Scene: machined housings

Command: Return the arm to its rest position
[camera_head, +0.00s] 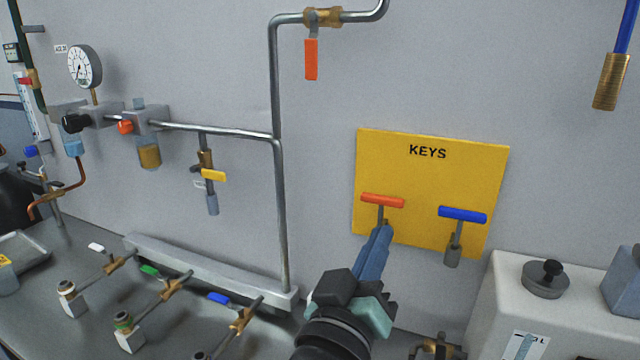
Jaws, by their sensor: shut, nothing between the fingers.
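My gripper (381,232) reaches up from the bottom middle of the head view, with blue fingers, dark joints and a teal part. Its fingers are shut with nothing held between them. The fingertips appear just below the red T-handled key (382,201) on the yellow KEYS board (428,170). The lower end of that key is hidden behind the fingers, and I cannot tell whether they touch it. A blue T-handled key (462,215) hangs to the right on the same board, clear of the gripper.
A steel pipe (280,210) runs down the wall left of the gripper. Valves with white, green and blue levers (218,298) stand on the grey bench at lower left. A white box with a dark knob (545,279) stands at right. A hose with a brass end (611,82) hangs at upper right.

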